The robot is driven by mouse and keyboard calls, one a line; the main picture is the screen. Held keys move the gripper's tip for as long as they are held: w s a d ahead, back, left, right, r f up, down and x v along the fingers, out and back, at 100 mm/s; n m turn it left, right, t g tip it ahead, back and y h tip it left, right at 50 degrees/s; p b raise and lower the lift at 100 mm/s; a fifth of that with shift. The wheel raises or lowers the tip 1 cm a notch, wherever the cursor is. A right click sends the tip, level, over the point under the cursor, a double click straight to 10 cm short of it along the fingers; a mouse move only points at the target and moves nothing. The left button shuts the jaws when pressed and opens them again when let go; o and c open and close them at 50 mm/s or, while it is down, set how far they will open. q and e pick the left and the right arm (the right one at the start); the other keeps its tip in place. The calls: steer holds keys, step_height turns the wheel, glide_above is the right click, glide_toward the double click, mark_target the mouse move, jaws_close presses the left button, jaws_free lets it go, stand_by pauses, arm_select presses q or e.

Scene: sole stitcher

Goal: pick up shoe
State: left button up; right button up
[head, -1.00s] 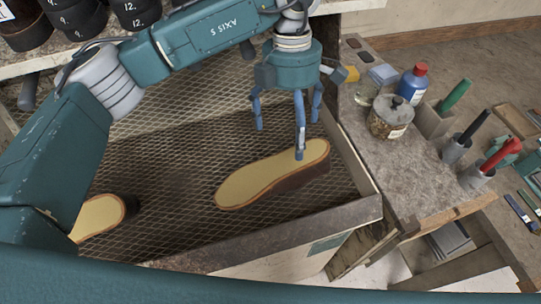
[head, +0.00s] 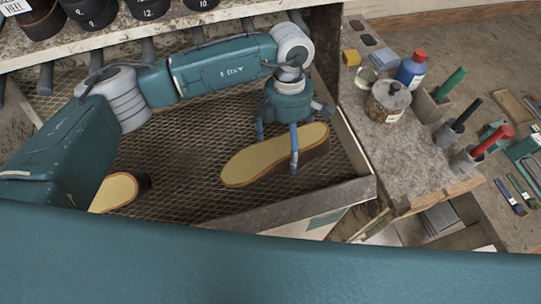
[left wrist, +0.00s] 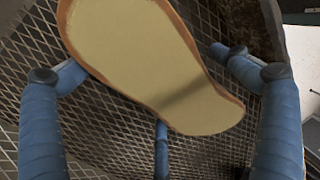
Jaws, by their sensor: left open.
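A shoe sole with a pale yellow top and brown edge (head: 258,163) lies on the wire mesh of a tray (head: 190,180) in the head view. It also fills the upper middle of the left wrist view (left wrist: 150,60). My left gripper (head: 278,150) is open above the sole's right part, its blue fingers pointing down. In the left wrist view its fingers (left wrist: 160,110) are spread around the near end of the sole, with nothing held. A second yellow sole (head: 116,190) lies at the tray's left, partly hidden by my arm. My right gripper is not in view.
The tray's raised front rim (head: 290,205) and right wall (head: 350,140) bound the mesh. On the bench at right stand a glass jar (head: 388,102), a blue bottle (head: 412,68) and several handled tools in holders. A shelf of dark numbered rolls is at upper left.

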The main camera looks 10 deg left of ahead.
arm_select(q)
steer(key=c, duration=1.2)
steer(key=shift+o, duration=0.2)
steer(key=shift+w, duration=0.1)
